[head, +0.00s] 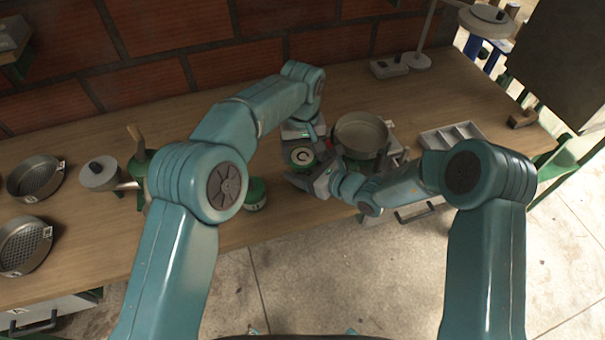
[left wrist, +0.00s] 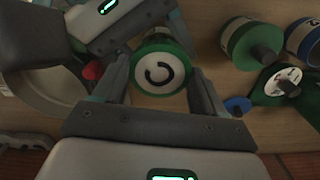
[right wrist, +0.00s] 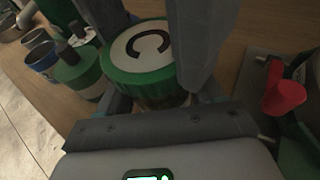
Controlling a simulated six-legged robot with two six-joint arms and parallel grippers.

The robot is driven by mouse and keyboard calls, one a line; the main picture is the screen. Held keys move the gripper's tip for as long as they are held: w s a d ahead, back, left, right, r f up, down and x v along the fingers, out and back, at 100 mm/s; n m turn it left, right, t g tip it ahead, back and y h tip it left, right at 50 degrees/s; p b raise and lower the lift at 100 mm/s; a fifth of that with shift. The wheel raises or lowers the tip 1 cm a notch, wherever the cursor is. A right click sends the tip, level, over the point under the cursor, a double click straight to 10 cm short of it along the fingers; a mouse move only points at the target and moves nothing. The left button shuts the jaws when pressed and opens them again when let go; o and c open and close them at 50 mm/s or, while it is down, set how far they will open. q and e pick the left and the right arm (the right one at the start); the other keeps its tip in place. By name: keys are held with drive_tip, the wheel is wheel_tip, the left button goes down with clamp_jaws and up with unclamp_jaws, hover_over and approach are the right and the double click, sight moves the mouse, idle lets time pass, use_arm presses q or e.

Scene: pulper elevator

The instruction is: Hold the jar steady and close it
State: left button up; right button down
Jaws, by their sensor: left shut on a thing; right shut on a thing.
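The jar (right wrist: 160,98) has a dark body and stands near the middle of the bench. My right gripper (head: 315,182) comes from the right, low at the jar, shut on the body below the lid. The lid sits on the jar; its seating is partly hidden by fingers.
A round pan (head: 361,131) stands close to the right of the jar. Another green jar (head: 256,194) stands to the left, near the front edge. A grey compartment tray (head: 450,137) lies at the right. Sieves (head: 36,178) lie at far left. A brick wall (head: 230,75) backs the bench.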

idle(0.3)
use_arm(q)
drive_tip(key=o, duration=1.2)
drive_tip(key=shift+c, duration=0.2)
drive_tip(key=shift+r, duration=0.15)
wheel_tip(320, 180, up, 4)
drive_tip(key=shift+r, duration=0.15)
drive_tip(key=shift+c, duration=0.4)
